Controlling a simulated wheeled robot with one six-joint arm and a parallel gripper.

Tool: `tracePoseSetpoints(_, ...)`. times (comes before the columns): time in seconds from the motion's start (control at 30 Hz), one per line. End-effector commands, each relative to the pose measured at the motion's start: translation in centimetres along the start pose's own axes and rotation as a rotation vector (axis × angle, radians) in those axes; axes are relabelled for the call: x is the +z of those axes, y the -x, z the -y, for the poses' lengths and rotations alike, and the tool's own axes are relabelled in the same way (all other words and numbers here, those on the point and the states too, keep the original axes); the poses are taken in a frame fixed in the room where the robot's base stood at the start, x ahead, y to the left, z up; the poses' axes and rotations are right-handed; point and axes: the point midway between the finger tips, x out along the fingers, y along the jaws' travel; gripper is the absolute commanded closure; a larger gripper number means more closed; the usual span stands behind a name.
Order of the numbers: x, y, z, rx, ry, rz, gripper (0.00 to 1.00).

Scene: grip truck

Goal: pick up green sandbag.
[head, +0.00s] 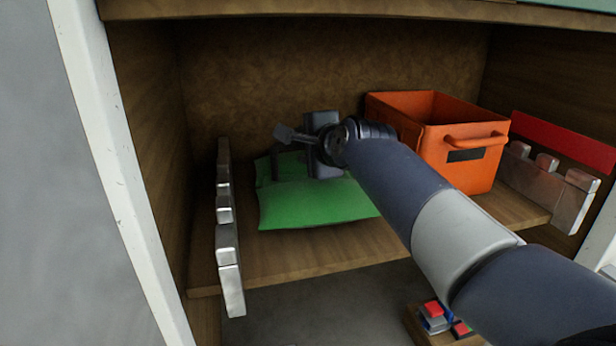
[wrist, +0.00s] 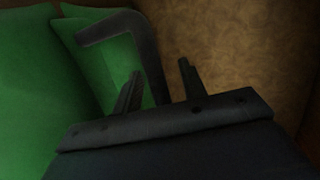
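The green sandbag (head: 310,205) lies on the wooden shelf, left of the orange crate. My gripper is above the back part of the sandbag, and my arm covers the bag's right side. In the wrist view the sandbag's green cloth (wrist: 35,100) fills the left side. A dark bent handle (wrist: 148,52) stands up from it. My gripper (wrist: 158,78) is open, its two fingers apart. The lower part of the handle shows in the gap between the fingers; I cannot tell whether it touches either finger.
An orange crate (head: 458,155) stands close to the right of my arm. Metal brackets stand at the shelf's left (head: 224,220) and right (head: 550,185) sides. The back wall is close behind my gripper. A lower box (head: 440,325) holds small coloured items.

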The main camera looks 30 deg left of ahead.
Motion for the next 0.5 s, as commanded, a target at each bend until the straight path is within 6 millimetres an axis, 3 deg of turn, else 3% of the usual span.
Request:
tracePoseSetpoints(0.27, 0.02, -0.37, -0.06, 0.000, 0.000, 0.000, 0.60)
tracePoseSetpoints(0.5, 0.02, -0.35, -0.05, 0.000, 0.000, 0.000, 0.79)
